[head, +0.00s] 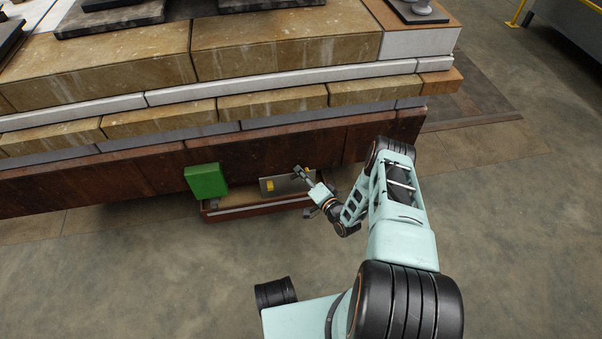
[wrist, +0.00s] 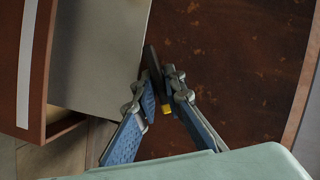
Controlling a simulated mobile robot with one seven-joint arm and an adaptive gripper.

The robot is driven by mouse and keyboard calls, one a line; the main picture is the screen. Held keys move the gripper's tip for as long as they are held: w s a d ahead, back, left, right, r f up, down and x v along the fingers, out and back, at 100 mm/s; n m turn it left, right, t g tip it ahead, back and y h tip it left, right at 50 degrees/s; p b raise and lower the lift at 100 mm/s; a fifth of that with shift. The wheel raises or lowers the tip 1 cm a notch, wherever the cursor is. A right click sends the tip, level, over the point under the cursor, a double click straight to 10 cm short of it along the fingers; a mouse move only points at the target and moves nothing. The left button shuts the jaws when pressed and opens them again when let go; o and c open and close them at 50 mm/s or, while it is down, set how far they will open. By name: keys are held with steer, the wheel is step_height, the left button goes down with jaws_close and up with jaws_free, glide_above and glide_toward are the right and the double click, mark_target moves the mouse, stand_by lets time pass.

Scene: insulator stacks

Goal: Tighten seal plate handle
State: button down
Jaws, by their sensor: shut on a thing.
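In the head view my gripper (head: 301,174) is at a grey metal plate (head: 288,184), which stands beside the rust-brown wall. I take it to be the seal plate; a yellow piece (head: 269,185) shows on it at the left. In the wrist view the plate (wrist: 98,50) is a flat grey sheet left of my gripper (wrist: 157,82). The fingers are closed around a thin dark bar (wrist: 151,60), which looks like the handle. A small yellow piece (wrist: 166,111) shows between the fingers. The fingers hide the handle's lower part, and its joint with the plate is unclear.
A green box (head: 206,181) stands left of the plate, at an open brown drawer or tray (head: 255,208). The rust-brown wall (head: 130,172) of the layered stack rises behind them. Open floor (head: 150,270) lies in front.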

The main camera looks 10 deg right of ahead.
steer(key=shift+w+d+f+m+t+y, duration=0.1)
steer(key=shift+m+t+y, duration=0.2)
steer(key=shift+m, duration=0.7)
steer(key=shift+m+t+y, duration=0.2)
steer(key=shift+m+t, duration=0.2)
steer(key=shift+m, duration=0.6)
steer(key=c, duration=2)
jaws_free()
steer(key=shift+c, duration=0.2)
